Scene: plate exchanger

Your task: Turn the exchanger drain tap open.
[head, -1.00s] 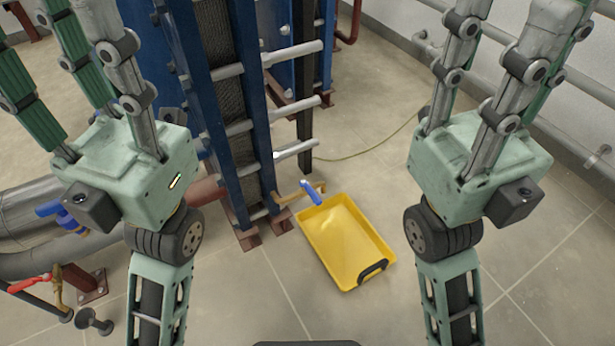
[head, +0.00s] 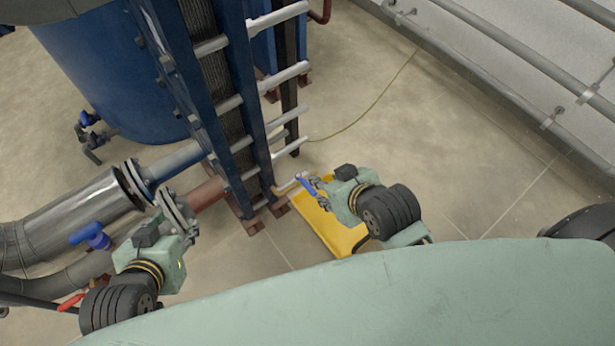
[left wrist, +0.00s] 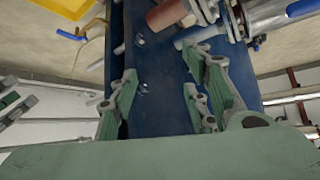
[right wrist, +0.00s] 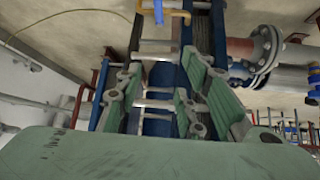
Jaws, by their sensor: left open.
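The exchanger drain tap (head: 306,187) has a blue lever and a brass-coloured pipe at the foot of the blue exchanger. Its blue lever also shows at the top of the right wrist view (right wrist: 158,11) and at the upper left of the left wrist view (left wrist: 70,34). My right gripper (head: 318,192) is close beside the tap in the head view; whether it touches is unclear. In the right wrist view its fingers (right wrist: 158,95) are spread with nothing held between them. My left gripper (head: 172,210) is open and empty, near the flanged pipes left of the exchanger.
A yellow tray (head: 318,228) lies on the floor below the tap, partly hidden by my right gripper. Another blue-handled valve (head: 90,236) and a red lever (head: 70,302) are on the left pipes. A thin hose (head: 370,115) crosses the floor.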

